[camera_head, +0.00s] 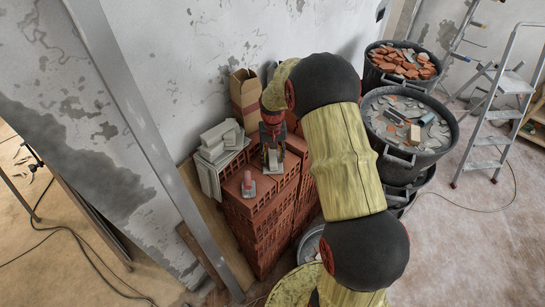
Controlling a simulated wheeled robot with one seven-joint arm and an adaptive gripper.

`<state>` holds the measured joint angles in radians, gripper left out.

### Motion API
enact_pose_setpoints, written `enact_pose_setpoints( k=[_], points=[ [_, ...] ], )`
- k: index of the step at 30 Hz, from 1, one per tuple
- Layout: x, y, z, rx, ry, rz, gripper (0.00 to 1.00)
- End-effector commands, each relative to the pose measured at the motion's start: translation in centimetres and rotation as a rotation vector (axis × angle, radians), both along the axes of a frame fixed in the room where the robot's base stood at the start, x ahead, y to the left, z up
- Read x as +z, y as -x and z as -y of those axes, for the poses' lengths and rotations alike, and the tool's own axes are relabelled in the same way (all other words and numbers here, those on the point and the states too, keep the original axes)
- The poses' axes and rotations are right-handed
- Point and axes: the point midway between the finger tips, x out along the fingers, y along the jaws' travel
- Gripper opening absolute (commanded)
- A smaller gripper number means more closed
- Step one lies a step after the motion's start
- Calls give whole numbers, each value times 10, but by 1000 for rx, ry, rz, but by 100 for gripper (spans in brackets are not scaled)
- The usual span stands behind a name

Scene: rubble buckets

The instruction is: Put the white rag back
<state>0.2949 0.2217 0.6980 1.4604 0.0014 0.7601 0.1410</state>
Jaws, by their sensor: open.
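My gripper (272,162) reaches down over the top of the red brick stack (262,222), beside the wall. Its fingers are open, and a small pale grey-white item (272,155) shows between or just behind them. I cannot tell whether that item is the white rag or whether the fingers touch it. No cloth can be made out clearly elsewhere. My forearm covers the right part of the stack.
A red-handled tool (248,184) lies on the bricks, left of my gripper. Pale grey blocks (218,145) and a cardboard box (245,98) are close by. Rubble buckets (404,158) (402,62) stand right, near a stepladder (497,110). Floor at right is mostly clear.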

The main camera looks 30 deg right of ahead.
Motion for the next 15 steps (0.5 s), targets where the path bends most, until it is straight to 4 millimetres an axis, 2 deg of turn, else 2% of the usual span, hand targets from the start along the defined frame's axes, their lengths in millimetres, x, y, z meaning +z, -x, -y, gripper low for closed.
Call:
enact_pose_setpoints(
  k=[8, 11, 15],
  points=[
    [7, -1, 0, 0, 1, 2, 41],
    [20, -1, 0, 0, 1, 4, 41],
    [48, -1, 0, 0, 1, 5, 41]
  ],
)
